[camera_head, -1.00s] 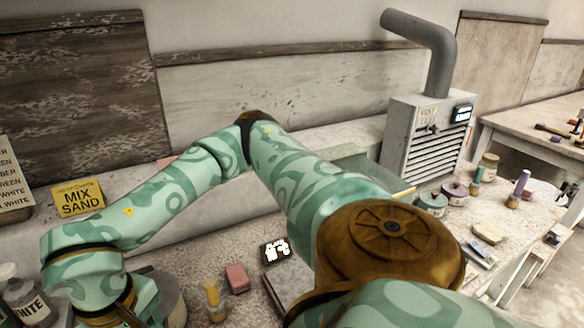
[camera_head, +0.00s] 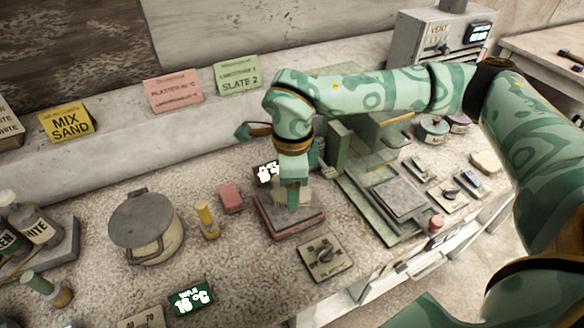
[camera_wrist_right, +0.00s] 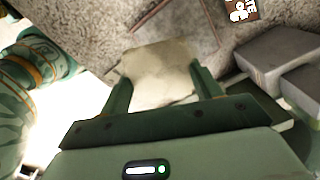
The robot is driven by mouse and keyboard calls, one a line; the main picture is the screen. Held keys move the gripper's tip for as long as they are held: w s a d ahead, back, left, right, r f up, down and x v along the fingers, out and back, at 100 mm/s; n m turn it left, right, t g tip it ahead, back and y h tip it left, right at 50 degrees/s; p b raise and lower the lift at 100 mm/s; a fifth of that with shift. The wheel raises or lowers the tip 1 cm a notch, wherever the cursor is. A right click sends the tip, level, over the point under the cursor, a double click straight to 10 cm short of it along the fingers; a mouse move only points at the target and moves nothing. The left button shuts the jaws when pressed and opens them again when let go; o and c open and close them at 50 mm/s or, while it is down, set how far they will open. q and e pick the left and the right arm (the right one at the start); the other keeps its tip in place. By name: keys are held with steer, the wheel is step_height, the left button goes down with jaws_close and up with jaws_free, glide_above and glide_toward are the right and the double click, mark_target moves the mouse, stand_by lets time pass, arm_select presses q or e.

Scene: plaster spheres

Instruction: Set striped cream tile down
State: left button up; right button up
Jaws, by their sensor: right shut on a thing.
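My right gripper (camera_head: 293,172) points down over a low grey-topped plate with a reddish base (camera_head: 275,220) on the bench. In the wrist view my right gripper (camera_wrist_right: 160,78) is shut on a cream tile (camera_wrist_right: 158,66), held between its two green fingers. The tile also shows small below the gripper in the head view (camera_head: 293,195). I cannot make out stripes on it, nor whether it touches the plate. My left gripper is not in view.
A lidded pot (camera_head: 140,225), a yellow-topped brush (camera_head: 207,218) and a pink block (camera_head: 231,198) stand left of the plate. A green press-like fixture (camera_head: 400,197) stands close right.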

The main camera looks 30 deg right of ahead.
steer(key=w+m, duration=0.1)
steer(key=m, duration=0.5)
steer(key=w+m, duration=0.1)
steer(key=m, duration=0.2)
steer(key=shift+w+d+f+m, duration=0.3)
steer(key=shift+d+f, duration=0.1)
steer(key=m, duration=0.2)
steer(key=w+m, duration=0.1)
steer(key=shift+d+f+m+p, duration=0.15)
steer(key=shift+f+m+p, duration=0.05)
steer(key=shift+m+p, duration=0.2)
step_height(320, 180, down, 6)
steer(key=shift+r+b, duration=0.15)
steer(key=shift+b, duration=0.8)
steer(key=shift+r, duration=0.1)
steer(key=shift+p, duration=0.4)
